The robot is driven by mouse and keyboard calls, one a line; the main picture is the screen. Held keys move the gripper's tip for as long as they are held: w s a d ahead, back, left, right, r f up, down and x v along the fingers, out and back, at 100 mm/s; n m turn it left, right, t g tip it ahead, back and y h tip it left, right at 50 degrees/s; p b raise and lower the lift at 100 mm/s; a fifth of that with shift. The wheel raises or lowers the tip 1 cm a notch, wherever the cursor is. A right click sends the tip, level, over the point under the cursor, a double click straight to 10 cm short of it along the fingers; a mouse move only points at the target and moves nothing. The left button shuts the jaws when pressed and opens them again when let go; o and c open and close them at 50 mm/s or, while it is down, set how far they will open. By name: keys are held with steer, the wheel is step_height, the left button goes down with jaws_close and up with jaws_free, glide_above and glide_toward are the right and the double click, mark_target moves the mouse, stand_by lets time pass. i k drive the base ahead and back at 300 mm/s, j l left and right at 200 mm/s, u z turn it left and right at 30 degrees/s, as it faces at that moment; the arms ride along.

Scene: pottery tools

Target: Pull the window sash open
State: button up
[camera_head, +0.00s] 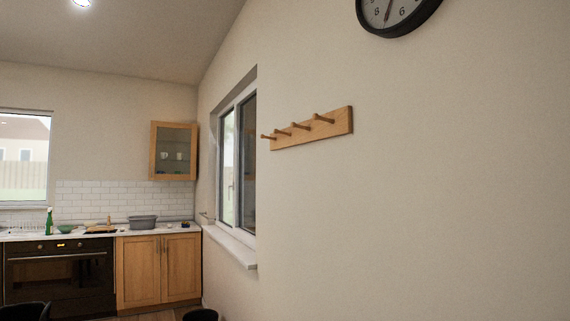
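The window (238,165) is set in the right-hand wall, left of the picture's middle, and I see it at a steep angle. Its frame is white, with a narrow sash (228,168) on the far side and a dark-edged pane nearer to me. A small handle seems to show on the frame, but it is too small to tell clearly. From this angle the sash looks shut, though I cannot be sure. A white sill (232,246) juts out below it. My gripper is not in view.
A wooden peg rail (312,129) sticks out from the wall right of the window, below a round clock (397,12). Wooden cabinets (160,270), a dark oven (60,278) and a counter line the far wall. A dark round object (201,315) stands on the floor below.

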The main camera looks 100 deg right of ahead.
mark_target(249, 94)
steer(key=z, duration=3.35)
steer(key=i+j+u, duration=0.1)
steer(key=i+j, duration=0.15)
steer(key=i, duration=0.35)
steer(key=i+j+u, duration=0.1)
steer(key=i+j, duration=0.15)
steer(key=i, duration=0.35)
steer(key=i+j+u, duration=0.1)
steer(key=i, duration=0.5)
steer(key=i+j+u, duration=0.15)
steer(key=i, duration=0.5)
